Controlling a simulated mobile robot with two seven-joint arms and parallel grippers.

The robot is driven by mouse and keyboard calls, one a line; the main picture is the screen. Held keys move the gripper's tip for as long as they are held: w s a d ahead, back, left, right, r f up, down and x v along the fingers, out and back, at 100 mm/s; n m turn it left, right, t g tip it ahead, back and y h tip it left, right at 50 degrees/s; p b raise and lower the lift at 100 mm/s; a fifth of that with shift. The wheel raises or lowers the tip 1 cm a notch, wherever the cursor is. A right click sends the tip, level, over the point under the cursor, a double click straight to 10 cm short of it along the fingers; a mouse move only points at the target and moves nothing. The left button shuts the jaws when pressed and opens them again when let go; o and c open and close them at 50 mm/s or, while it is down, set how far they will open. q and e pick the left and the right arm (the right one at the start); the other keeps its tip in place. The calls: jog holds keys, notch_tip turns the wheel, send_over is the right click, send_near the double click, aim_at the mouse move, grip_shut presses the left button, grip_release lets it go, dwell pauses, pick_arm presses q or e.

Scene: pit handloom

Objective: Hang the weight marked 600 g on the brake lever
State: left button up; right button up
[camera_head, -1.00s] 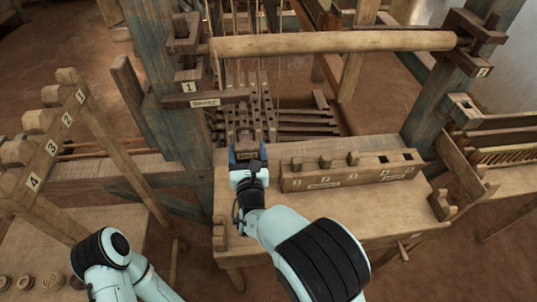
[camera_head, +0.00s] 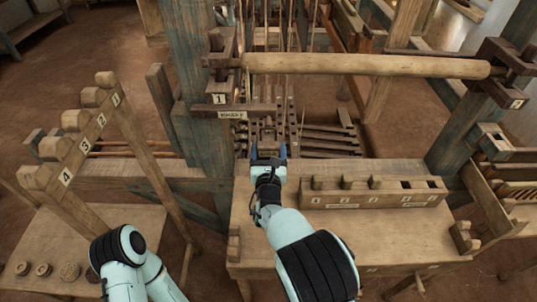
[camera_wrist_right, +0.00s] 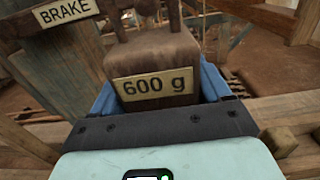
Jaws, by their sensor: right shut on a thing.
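My right gripper (camera_head: 268,157) is shut on the dark brown weight; its blue fingers are on both sides of it. In the right wrist view the weight (camera_wrist_right: 150,55) carries a plate reading 600 g and sits upright between the fingers. A narrower part rises from its top and is cut off by the frame. The brake lever (camera_head: 262,108) is a dark wooden bar with a small label, just beyond the gripper. Its BRAKE label (camera_wrist_right: 66,11) shows at the upper left of the wrist view. I cannot tell whether weight and lever touch. My left gripper is out of frame.
A bench (camera_head: 400,230) lies under my right arm, with a slotted wooden block (camera_head: 375,192) right of the gripper. The round cloth beam (camera_head: 365,66) spans above. A numbered peg rack (camera_head: 85,140) stands left, above a table with round discs (camera_head: 68,270).

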jog(key=w, duration=0.2)
jog(key=w+p, duration=0.1)
jog(key=w, duration=0.2)
jog(key=shift+w+f, duration=0.25)
jog(key=shift+w, duration=0.1)
dwell(0.6)
jog(key=o, duration=1.5)
jog(key=s+b, duration=0.1)
jog(key=s, duration=1.2)
jog(key=shift+s+b, duration=0.2)
jog(key=shift+b, duration=0.1)
